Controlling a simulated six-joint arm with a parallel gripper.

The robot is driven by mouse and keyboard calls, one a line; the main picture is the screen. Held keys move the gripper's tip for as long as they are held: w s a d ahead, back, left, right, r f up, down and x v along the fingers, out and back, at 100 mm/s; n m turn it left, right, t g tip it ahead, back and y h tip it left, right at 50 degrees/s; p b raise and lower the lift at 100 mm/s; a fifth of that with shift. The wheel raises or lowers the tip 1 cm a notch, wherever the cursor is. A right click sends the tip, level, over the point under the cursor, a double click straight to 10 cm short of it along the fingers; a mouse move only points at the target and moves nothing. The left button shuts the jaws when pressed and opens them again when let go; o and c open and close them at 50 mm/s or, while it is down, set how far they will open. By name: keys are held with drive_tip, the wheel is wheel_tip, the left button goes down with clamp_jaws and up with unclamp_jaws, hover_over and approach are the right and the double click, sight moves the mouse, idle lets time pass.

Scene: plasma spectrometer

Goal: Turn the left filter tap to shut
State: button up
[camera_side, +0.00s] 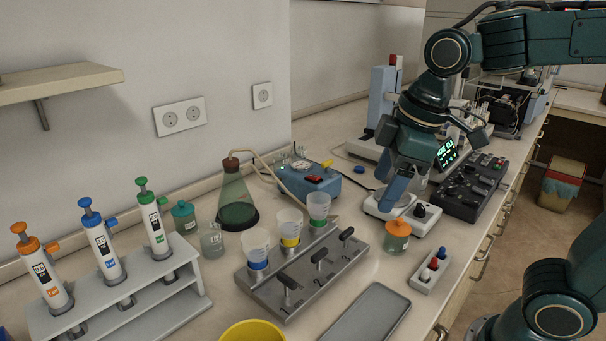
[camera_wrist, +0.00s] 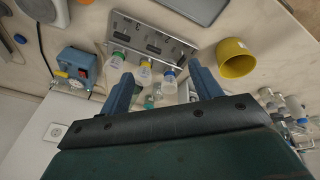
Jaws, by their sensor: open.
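A grey metal filter rack (camera_side: 262,292) holds three clear cups with blue, yellow and green bases. Three taps with black bar handles stand along its front. The left filter tap (camera_side: 288,284) is nearest the camera, in front of the blue-based cup (camera_side: 256,246). Its handle stands clear, with nothing touching it. My gripper (camera_side: 392,200) is open and empty, well to the right of the rack, over a white device. In the wrist view, my open fingers (camera_wrist: 160,82) point toward the rack (camera_wrist: 182,48), with the cups between them. The left tap is hard to make out there.
A rack of pipettes (camera_side: 150,270) stands left of the filter rack. A flask (camera_side: 235,205) and blue pump (camera_side: 308,182) stand behind it. An orange-lidded jar (camera_side: 397,236) stands between rack and gripper. A yellow bowl (camera_side: 252,332) and grey tray (camera_side: 372,315) are in front.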

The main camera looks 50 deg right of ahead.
drive_tip(key=w+a+f+n+g, duration=0.1)
drive_tip(key=w+a+n+g, duration=0.1)
drive_tip(key=w+a+n, duration=0.3)
drive_tip(key=n+g, duration=0.1)
drive_tip(key=n, duration=0.5)
hover_over(287, 278)
wheel_tip(287, 278, down, 4)
drive_tip(key=f, duration=0.1)
drive_tip(key=shift+r+h, duration=0.25)
drive_tip(key=shift+h, duration=0.05)
drive_tip(key=shift+f, duration=0.15)
wheel_tip(287, 278, down, 14)
drive_tip(key=shift+r, duration=0.25)
drive_tip(key=c, duration=1)
